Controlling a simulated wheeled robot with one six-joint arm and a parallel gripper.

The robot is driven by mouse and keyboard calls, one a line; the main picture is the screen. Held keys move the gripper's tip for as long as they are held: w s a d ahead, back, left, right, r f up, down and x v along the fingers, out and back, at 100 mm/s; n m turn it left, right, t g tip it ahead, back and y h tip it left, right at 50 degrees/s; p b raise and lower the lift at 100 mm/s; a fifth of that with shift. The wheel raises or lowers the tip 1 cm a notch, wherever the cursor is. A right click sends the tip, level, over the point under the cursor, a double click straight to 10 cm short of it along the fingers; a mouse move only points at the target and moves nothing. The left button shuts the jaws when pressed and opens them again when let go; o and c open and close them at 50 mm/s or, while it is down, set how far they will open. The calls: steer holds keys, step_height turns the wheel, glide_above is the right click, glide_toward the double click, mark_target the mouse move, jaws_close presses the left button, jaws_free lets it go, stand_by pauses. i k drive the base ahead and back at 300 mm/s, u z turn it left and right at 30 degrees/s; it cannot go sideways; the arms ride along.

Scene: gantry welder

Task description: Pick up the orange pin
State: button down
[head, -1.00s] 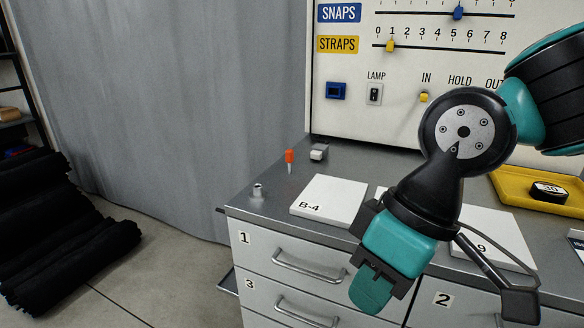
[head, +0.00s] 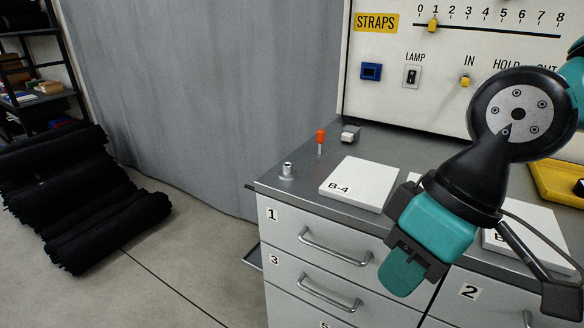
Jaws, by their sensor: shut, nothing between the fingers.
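The orange pin (head: 321,137) stands upright on the grey cabinet top (head: 308,173), near its back left part. It has an orange head and a pale metal shank below. My gripper (head: 400,275) hangs in front of the cabinet's drawers, right of and nearer than the pin, well apart from it. Its teal fingers are together and hold nothing.
A small metal socket (head: 287,171) stands at the cabinet top's left corner. A grey-white block (head: 350,134) sits just right of the pin. White plate B-4 (head: 357,184) lies in front of them. A yellow tray (head: 560,184) is at right. Dark rolls (head: 75,205) lie on the floor.

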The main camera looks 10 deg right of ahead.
mark_target(320, 133)
steer(key=z, duration=0.55)
steer(key=k, duration=1.3)
steer(key=u, duration=0.4)
steer(key=i, duration=1.7)
steer(key=z, duration=0.85)
